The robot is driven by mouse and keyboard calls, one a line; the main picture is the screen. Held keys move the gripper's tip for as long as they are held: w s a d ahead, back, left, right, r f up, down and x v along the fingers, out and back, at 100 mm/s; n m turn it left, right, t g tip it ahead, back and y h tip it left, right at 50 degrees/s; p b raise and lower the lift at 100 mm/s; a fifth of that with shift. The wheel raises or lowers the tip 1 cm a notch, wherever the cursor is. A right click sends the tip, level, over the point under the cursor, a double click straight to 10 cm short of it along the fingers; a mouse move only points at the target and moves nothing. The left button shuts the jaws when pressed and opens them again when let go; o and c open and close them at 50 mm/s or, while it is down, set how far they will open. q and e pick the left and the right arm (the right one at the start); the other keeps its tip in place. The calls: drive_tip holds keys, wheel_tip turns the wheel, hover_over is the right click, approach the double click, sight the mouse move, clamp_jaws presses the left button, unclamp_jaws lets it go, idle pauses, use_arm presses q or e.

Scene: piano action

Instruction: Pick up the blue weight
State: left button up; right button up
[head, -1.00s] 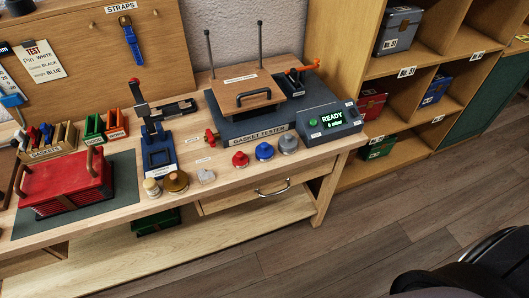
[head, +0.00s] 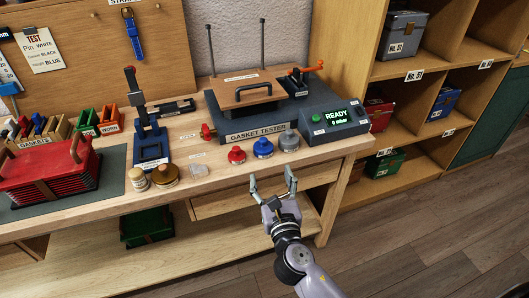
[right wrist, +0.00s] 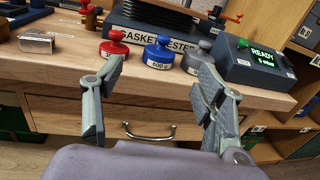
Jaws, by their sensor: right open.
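The blue weight (head: 263,147) stands upright on the bench top, in front of the gasket tester, between the red weight (head: 236,155) and the grey weight (head: 289,142). My left gripper is not in view.
The gasket tester (head: 255,137) stands behind the weights, with its READY display box (head: 335,117) at right. A drawer handle (right wrist: 148,131) is below the bench edge. Shelves (head: 400,67) stand right.

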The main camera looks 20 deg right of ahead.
sight(262, 144)
drive_tip(key=w, duration=0.5)
drive_tip(key=w+d, duration=0.1)
drive_tip(key=w, duration=0.4)
drive_tip(key=w+d, duration=0.1)
drive_tip(key=w, duration=0.5)
drive_tip(key=shift+f, duration=0.2)
drive_tip(key=shift+s, duration=0.1)
drive_tip(key=shift+c, duration=0.4)
clamp_jaws()
drive_tip(key=shift+r, duration=0.1)
